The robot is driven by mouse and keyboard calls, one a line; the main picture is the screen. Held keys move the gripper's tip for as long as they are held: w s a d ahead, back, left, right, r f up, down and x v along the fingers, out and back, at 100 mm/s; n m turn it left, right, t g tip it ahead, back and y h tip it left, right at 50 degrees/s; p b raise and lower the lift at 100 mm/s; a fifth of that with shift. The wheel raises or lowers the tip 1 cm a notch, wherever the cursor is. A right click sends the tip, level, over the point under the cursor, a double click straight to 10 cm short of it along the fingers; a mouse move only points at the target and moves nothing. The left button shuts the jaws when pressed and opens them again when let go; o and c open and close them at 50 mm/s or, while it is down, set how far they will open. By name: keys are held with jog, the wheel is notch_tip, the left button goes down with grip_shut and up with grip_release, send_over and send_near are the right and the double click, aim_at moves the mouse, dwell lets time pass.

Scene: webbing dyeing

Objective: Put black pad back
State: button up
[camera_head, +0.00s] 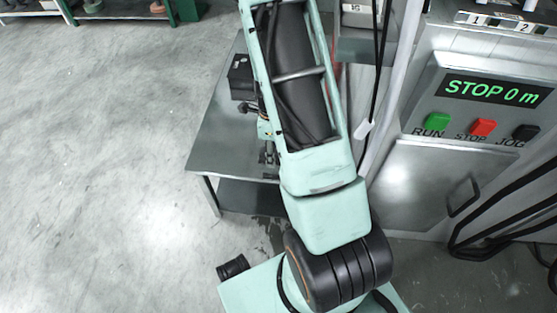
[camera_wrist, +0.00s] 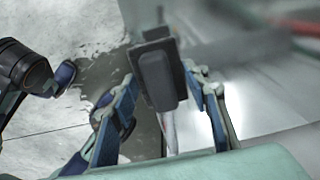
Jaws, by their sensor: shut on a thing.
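A black pad (camera_wrist: 160,82) shows in the middle of the wrist view, a dark block with a wider dark plate at its far end. My gripper (camera_wrist: 163,90) has its blue fingers on either side of the pad and is shut on it. A pale, thin strip or stem runs below the pad between the fingers. In the head view my arm hides most of the gripper, and I cannot make out the pad there for certain.
A grey metal table (camera_head: 222,135) stands left of my arm, with a black box-shaped thing (camera_head: 241,77) at its far part. A machine panel (camera_head: 485,100) at right reads "STOP 0 m" above green, red and black buttons. Black hoses (camera_head: 505,210) hang at right.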

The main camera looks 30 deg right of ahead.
jog(key=d+f, duration=0.1)
jog(key=w+d+f, duration=0.1)
jog(key=f, duration=0.1)
jog(key=shift+w+d+f+b, duration=0.15)
jog(key=shift+w+d+b, duration=0.05)
jog(key=shift+b, duration=0.15)
jog(key=shift+w+d+f+b, duration=0.15)
jog(key=shift+f+b, duration=0.25)
jog(key=shift+f, duration=0.5)
jog(key=shift+d+f+b, duration=0.1)
jog(key=shift+f+b, duration=0.25)
jog(key=shift+f, duration=0.55)
jog(key=shift+f, duration=0.1)
jog(key=shift+f, duration=0.15)
jog(key=o, duration=1.2)
notch_tip(320, 180, up, 12)
jog(key=p, duration=0.4)
jog(key=shift+r, duration=0.25)
